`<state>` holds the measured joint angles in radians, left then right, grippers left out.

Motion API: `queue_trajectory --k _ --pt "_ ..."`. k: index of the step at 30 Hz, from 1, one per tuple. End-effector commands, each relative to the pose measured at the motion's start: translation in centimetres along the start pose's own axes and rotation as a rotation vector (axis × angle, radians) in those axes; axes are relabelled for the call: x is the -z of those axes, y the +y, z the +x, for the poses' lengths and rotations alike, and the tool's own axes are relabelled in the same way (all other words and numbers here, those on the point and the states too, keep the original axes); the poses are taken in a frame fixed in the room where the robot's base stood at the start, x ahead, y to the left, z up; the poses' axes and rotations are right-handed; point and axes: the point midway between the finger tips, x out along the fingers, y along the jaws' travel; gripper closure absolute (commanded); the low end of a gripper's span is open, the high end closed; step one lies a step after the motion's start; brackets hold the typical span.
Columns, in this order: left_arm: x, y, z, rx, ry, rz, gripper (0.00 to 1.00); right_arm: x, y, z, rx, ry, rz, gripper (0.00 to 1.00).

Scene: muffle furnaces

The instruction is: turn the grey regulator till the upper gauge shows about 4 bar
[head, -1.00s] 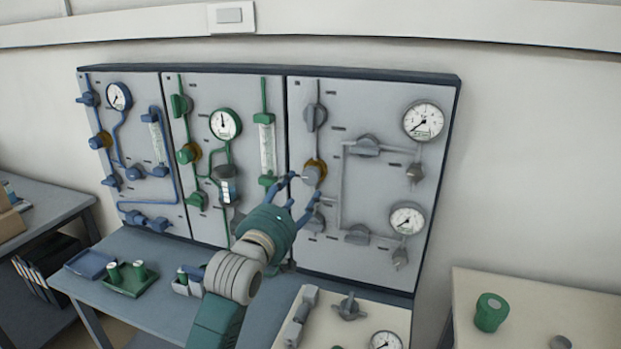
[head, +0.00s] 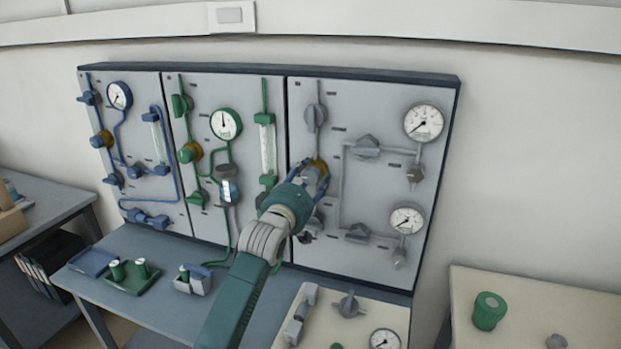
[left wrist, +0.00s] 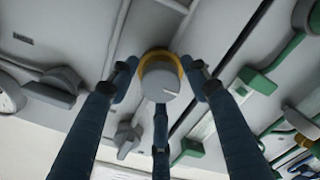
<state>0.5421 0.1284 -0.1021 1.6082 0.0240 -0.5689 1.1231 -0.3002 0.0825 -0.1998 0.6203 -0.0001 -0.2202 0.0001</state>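The grey regulator (left wrist: 160,84), a round knob with a yellow-brown ring behind it, sits on the right grey panel (head: 290,240). In the head view it is mostly hidden behind my left gripper (head: 314,172). In the left wrist view the fingers of my left gripper (left wrist: 161,80) stand spread around the knob, with fingertips close to its ring. I cannot tell whether they touch it. The upper gauge (head: 423,122) is at the top right of this panel. Its needle points to the lower left; the value is too small to read. My right gripper is not in view.
A lower gauge (head: 406,219) and several grey valve knobs, such as one above the regulator (head: 315,117), share the panel. Green and blue panels stand to the left. A pale table (head: 560,300) stands at right.

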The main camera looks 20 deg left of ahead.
Motion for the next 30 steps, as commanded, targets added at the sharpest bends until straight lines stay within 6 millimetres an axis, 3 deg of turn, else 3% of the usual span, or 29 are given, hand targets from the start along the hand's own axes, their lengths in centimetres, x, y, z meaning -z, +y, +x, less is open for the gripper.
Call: queue_trajectory --k 1,5,17,30 --pt "0.0 0.0 0.0 0.000 0.000 0.000 0.68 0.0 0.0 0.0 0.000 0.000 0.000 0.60" --pt "0.0 0.0 0.0 0.001 -0.001 0.000 0.91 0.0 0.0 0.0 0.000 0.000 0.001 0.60" --pt "-0.1 0.0 0.0 0.002 -0.003 0.062 0.91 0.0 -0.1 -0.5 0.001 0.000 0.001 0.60" --pt "-0.1 -0.1 0.0 0.006 -0.005 0.414 0.91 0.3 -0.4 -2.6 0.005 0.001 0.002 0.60"
